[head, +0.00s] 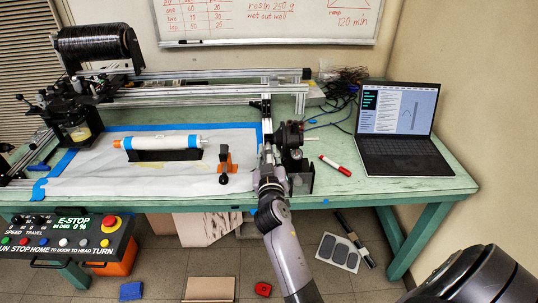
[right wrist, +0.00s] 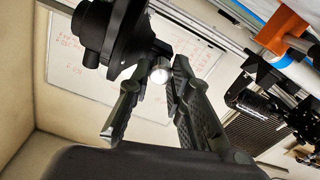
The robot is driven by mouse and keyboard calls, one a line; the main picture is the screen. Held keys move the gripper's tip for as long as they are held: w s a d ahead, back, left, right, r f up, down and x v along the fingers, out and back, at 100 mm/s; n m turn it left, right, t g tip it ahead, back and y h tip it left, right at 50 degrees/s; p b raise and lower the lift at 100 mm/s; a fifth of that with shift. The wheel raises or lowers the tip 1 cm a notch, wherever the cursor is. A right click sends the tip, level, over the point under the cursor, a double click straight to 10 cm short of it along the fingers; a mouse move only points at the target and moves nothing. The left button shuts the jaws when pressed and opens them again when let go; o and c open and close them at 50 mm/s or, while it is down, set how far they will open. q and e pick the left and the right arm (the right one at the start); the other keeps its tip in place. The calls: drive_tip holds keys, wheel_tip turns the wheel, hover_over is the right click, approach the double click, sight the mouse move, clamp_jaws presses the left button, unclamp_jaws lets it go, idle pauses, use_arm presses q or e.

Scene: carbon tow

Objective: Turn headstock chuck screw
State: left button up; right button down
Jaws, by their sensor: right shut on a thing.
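The headstock (head: 292,135) is a black upright unit at the front middle of the bench. In the right wrist view its dark round chuck (right wrist: 125,35) fills the upper left. A bright, shiny round screw end (right wrist: 160,72) sits beside the chuck. My right gripper (right wrist: 157,80) has its two black ridged fingers on either side of the screw, shut on it. In the head view the right gripper (head: 268,178) is at the headstock's left front, and the screw is too small or hidden to make out. My left gripper is not in view.
A white tube with blue bands (head: 185,142) lies on a black holder on the white sheet. An orange stand (head: 226,160) is right of it. A red marker (head: 335,166) and a laptop (head: 400,120) are to the right. A control panel (head: 70,231) hangs at left.

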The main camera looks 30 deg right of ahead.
drive_tip(key=n, duration=0.3)
drive_tip(key=shift+r, duration=0.1)
drive_tip(key=n, duration=0.3)
drive_tip(key=shift+n, duration=0.3)
drive_tip(key=n+p, duration=0.1)
drive_tip(key=n, duration=0.5)
drive_tip(key=shift+w+p, duration=0.1)
drive_tip(key=shift+p, duration=0.3)
drive_tip(key=n+p, duration=0.2)
drive_tip(key=n, duration=0.4)
drive_tip(key=shift+n, duration=0.4)
drive_tip(key=n+p, duration=0.1)
drive_tip(key=n, duration=0.2)
drive_tip(key=shift+p, duration=0.4)
drive_tip(key=shift+n+p, duration=0.45)
drive_tip(key=shift+n, duration=0.75)
drive_tip(key=shift+f, duration=0.2)
drive_tip(key=c, duration=1.8)
unclamp_jaws()
